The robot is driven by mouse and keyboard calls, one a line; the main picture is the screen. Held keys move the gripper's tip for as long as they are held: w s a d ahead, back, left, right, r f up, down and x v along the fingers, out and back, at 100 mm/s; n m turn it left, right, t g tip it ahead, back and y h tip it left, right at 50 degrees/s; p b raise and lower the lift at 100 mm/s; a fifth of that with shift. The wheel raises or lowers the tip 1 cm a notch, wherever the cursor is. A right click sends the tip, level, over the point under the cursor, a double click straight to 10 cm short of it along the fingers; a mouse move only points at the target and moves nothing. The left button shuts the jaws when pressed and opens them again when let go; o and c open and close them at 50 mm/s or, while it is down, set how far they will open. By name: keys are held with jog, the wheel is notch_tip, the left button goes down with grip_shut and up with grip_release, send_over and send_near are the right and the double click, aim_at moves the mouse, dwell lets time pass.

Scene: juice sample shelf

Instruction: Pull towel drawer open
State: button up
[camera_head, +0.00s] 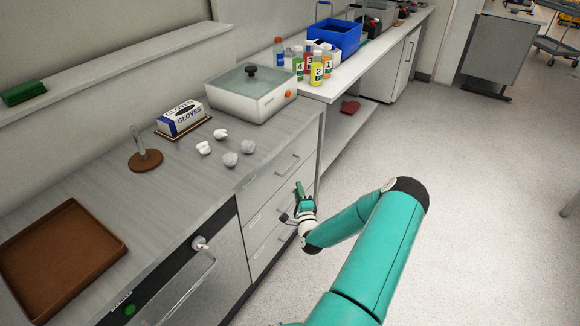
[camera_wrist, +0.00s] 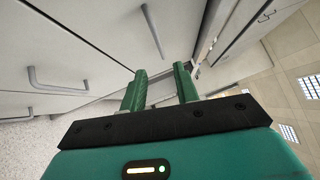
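A column of light grey drawers (camera_head: 268,190) with bar handles is under the counter, in front of my gripper. The upper drawer's handle (camera_head: 288,165) is in plain view; small labels on the fronts are too small to read, so I cannot tell which is the towel drawer. My gripper (camera_head: 298,188) is close to the drawer fronts and partly hides the lower handles. In the wrist view its two green fingers (camera_wrist: 161,82) are apart, with no held object clearly visible between them. Drawer handles show there above (camera_wrist: 152,30) and at left (camera_wrist: 55,88), apart from the fingers. The drawers look shut.
The counter holds a glass-lidded box (camera_head: 250,95), a glove box (camera_head: 180,116), white crumpled pieces (camera_head: 221,134) and a brown tray (camera_head: 62,260). An appliance with a bar handle (camera_head: 190,287) is left of the drawers. Floor (camera_head: 480,200) at right is clear.

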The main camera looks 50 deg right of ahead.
aim_at(293, 166)
jog(key=x, duration=1.2)
jog(key=shift+d, duration=0.25)
grip_shut()
